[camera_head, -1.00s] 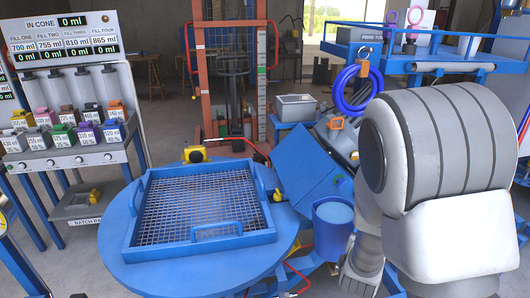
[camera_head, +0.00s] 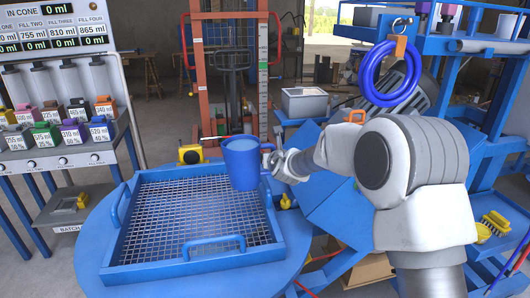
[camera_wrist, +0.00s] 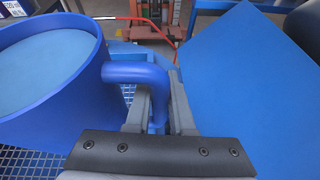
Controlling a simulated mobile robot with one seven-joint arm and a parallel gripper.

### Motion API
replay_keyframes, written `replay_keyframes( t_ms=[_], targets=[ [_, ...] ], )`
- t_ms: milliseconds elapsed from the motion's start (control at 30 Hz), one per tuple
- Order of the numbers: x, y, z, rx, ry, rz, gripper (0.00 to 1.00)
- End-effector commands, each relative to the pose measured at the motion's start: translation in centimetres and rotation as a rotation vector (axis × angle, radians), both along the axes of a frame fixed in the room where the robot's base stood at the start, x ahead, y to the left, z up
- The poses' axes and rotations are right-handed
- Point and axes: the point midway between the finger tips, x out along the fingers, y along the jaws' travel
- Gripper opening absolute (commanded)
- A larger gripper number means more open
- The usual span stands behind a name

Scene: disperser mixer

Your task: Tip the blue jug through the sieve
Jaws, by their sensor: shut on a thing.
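The blue jug (camera_head: 241,162) is upright, held over the right back part of the sieve. Light blue contents show near its rim in the wrist view (camera_wrist: 45,70). My gripper (camera_head: 271,160) is at the jug's right side, and in the wrist view its fingers (camera_wrist: 158,105) are shut on the jug's handle. The sieve (camera_head: 150,245) is a blue square frame with wire mesh and handles, lying on a round blue top. The jug hides part of the mesh and frame.
A yellow device (camera_head: 190,154) sits behind the sieve. A slanted blue panel (camera_head: 335,205) is to the right, partly behind my arm. A blue ring (camera_head: 390,75) hangs at upper right.

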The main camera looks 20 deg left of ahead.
Motion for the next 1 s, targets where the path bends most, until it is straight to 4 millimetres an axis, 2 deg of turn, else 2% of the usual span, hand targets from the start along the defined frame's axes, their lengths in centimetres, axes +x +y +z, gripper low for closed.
replay_keyframes(
  t_ms=[100, 233, 1000],
  targets=[
    [0.5, 1.1, 0.9, 0.007, -0.005, 0.024, 0.0],
    [0.7, 1.6, 1.3, 0.003, -0.005, 0.035, 0.0],
    [0.7, 1.4, 2.3, -0.115, -0.057, 0.035, 0.0]
  ],
)
